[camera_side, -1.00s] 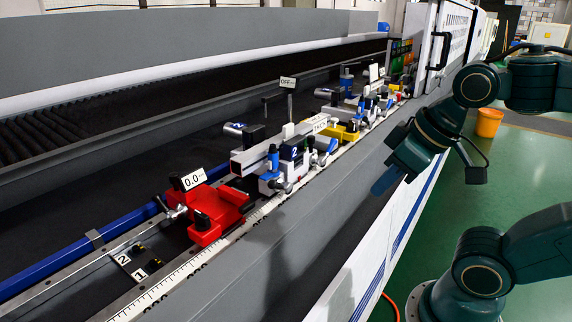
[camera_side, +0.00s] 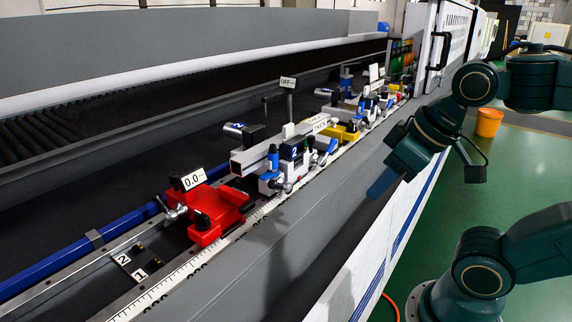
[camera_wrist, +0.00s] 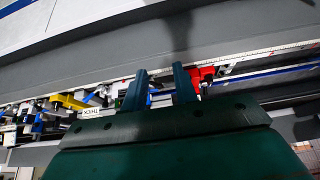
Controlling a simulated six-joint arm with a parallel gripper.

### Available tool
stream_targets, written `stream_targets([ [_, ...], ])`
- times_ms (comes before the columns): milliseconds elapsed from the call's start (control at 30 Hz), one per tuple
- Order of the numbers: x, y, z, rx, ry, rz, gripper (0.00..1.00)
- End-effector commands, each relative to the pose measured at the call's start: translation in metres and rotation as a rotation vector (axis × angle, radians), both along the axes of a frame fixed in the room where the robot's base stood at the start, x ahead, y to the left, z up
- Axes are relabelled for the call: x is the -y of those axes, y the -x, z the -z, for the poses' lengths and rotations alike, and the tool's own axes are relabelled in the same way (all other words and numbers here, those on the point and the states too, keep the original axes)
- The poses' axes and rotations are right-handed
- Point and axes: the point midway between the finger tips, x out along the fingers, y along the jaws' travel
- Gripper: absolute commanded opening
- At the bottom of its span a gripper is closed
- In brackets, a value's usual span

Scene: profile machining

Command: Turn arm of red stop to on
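The red stop (camera_side: 215,228) sits on the rail at the left of the row of fixtures, with a "0.0" sign (camera_side: 194,178) and black knobs. A silver lever (camera_side: 170,210) shows at its left side; I cannot tell whether this is the arm to be turned. In the wrist view the red stop (camera_wrist: 206,73) shows just past the right finger, partly hidden by it. My gripper (camera_side: 376,192) hangs in front of the machine, right of the red stop and apart from it. In the wrist view my gripper (camera_wrist: 160,72) has its two fingers apart with nothing held between them.
An "OFF" sign (camera_side: 288,83) stands on a post behind the grey profile (camera_side: 250,160). Blue clamps (camera_side: 273,158) and a yellow fixture (camera_side: 345,133) line the rail to the right. The machine's sloped grey front (camera_side: 330,215) lies between my gripper and the rail.

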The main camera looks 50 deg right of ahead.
Motion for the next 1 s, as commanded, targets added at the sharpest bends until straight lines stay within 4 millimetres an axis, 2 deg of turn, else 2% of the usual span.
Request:
stream_targets([
  [33, 0.000, -0.002, -0.002, -0.003, -0.001, 0.000, 0.39],
  [133, -0.001, -0.008, -0.006, -0.017, -0.002, -0.001, 0.59],
  [167, -0.001, -0.010, -0.008, -0.022, -0.003, -0.001, 0.62],
  [367, -0.004, -0.037, -0.025, -0.076, -0.006, -0.003, 0.62],
  [600, -0.010, -0.082, -0.045, -0.161, -0.012, -0.004, 0.62],
  [1000, -0.025, -0.164, -0.055, -0.301, -0.012, -0.004, 0.62],
])
